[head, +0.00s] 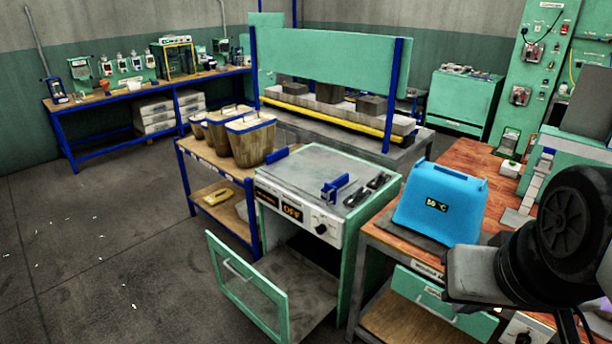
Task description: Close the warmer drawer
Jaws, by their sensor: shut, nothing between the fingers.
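The warmer (300,216) is a green-framed cabinet in the middle of the head view, with a grey top, a display reading OFF and a knob. Its drawer (245,284) is pulled out toward the lower left. The drawer has a green front with a window and a pale handle, and its grey floor (312,278) shows behind the front. I see nothing lying in the drawer. My gripper (458,278) is at the lower right, partly hidden by my dark arm links. It is shut and empty, well to the right of the drawer and apart from it.
A wooden bench (478,162) with a blue device (442,203) stands right of the warmer. A shelf table (190,155) with several wooden containers stands behind it to the left. Blue and dark items lie on the warmer's top.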

